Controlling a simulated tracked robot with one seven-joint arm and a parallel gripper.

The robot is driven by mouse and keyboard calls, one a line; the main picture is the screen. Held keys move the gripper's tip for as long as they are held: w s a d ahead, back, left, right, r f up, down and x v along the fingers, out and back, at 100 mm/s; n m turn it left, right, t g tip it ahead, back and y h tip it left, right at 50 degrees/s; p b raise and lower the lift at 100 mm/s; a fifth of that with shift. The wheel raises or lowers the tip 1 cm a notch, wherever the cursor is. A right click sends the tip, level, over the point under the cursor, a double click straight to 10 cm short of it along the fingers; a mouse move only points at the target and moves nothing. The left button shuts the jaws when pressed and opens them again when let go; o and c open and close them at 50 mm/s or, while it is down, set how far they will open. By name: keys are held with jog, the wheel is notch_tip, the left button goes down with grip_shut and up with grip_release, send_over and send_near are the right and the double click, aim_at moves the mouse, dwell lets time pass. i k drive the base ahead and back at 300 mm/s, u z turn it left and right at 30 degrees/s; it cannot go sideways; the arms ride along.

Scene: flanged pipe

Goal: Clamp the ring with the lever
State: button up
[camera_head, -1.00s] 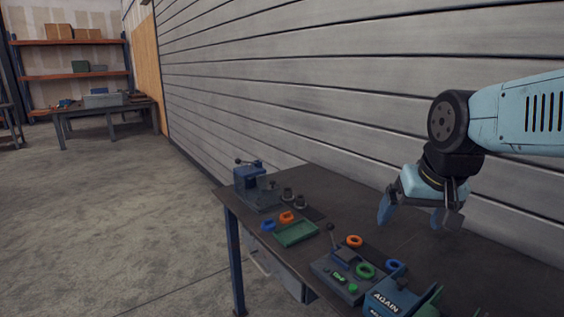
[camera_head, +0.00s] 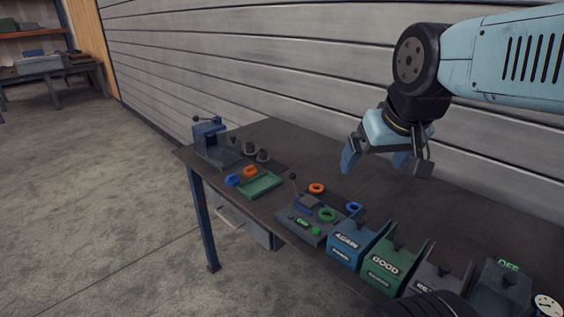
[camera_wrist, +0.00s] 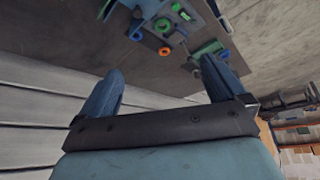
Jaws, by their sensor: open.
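My gripper (camera_head: 374,165) is open and empty, in the air above and behind the fixture. The wrist view shows both fingers (camera_wrist: 160,65) apart, with the orange ring (camera_wrist: 165,51) on the table beyond them.
A blue vise-like device (camera_head: 208,136) stands at the far left end beside dark cylinders (camera_head: 250,150). Labelled bins (camera_head: 345,249) line the front right. A ribbed wall runs behind the table.

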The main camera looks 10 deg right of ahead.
aim_at(291, 175)
jog(key=k, duration=1.25)
jog(key=u, duration=0.4)
jog(key=i, duration=1.65)
jog(key=z, duration=0.35)
